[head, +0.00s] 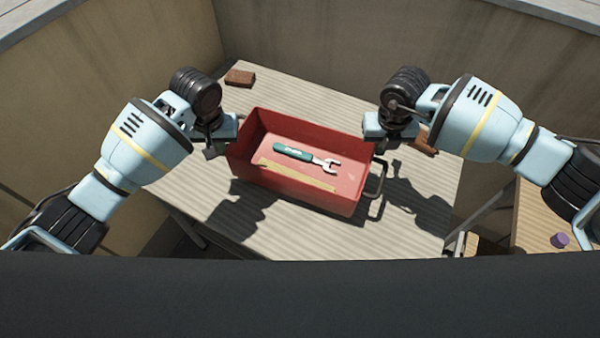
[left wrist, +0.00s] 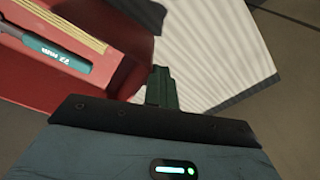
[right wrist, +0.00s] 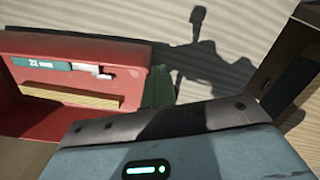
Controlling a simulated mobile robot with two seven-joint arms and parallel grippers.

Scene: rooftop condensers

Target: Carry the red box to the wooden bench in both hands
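The red box (head: 300,198) is an open tray in the middle of the head view, above a pale striped tabletop. I cannot tell whether it rests there. Inside lie a green-handled wrench (head: 292,151) and a tan strip (head: 298,176). A dark handle (head: 377,182) stands out from its right end. My left gripper (head: 222,146) is at the left end, with shut fingers against or just beside the outer wall. My right gripper (head: 380,147) is shut at the right end, behind the handle. Neither gripper is visibly closed on a handle. The wooden bench (head: 530,205) shows partly at lower right.
The pale table (head: 320,240) has a brown block (head: 240,77) at its back left and another brown piece (head: 424,146) behind my right gripper. A small purple object (head: 560,240) is on the wooden bench. Walls close in behind and left.

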